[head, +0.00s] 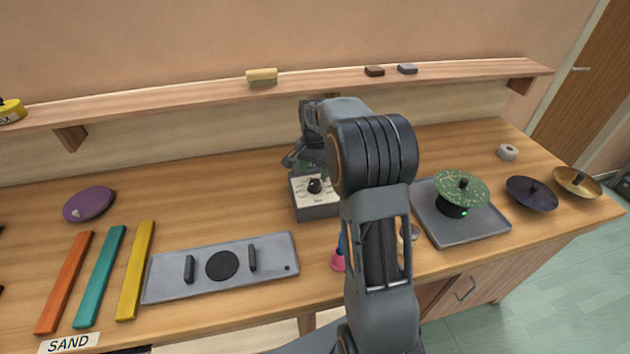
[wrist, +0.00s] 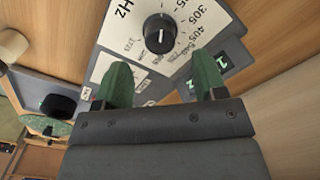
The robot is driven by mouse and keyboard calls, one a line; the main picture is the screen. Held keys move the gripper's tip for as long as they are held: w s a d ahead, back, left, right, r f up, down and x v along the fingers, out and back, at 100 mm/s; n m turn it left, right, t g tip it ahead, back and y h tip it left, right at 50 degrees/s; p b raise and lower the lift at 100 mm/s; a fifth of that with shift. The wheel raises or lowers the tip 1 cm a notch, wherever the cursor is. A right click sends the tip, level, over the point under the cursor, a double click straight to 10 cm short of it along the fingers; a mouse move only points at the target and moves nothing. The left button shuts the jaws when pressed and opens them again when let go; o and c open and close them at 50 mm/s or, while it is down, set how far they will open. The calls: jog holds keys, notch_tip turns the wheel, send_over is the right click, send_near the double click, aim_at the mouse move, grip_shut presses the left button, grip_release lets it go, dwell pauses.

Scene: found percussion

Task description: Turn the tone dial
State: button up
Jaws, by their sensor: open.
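The tone box (head: 318,208) stands on the bench near the middle, partly behind my arm in the head view. Its black tone dial (head: 314,186) sits on a white scale face. In the wrist view the dial (wrist: 160,33) shows with a white pointer line, ringed by numbers and the letters Hz. My gripper (wrist: 166,78) is open, with its two green fingers on either side of and below the dial in the picture. No contact with the dial shows. In the head view my gripper is mostly hidden behind my arm, above the box.
A grey tray (head: 483,228) with a green disc (head: 460,188) stands to the right, with a dark disc (head: 531,194) and a brass disc (head: 577,183) beyond. A grey plate (head: 180,277) and coloured bars (head: 100,276) lie left. A shelf (head: 200,98) runs behind.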

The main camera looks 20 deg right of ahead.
aim_at(314, 182)
jog(key=shift+f, duration=2.7)
jog(key=shift+c, duration=0.3)
jog(key=c, duration=0.9)
jog(key=shift+o, duration=0.2)
jog(key=shift+m, duration=2.8)
jog(key=o, duration=0.9)
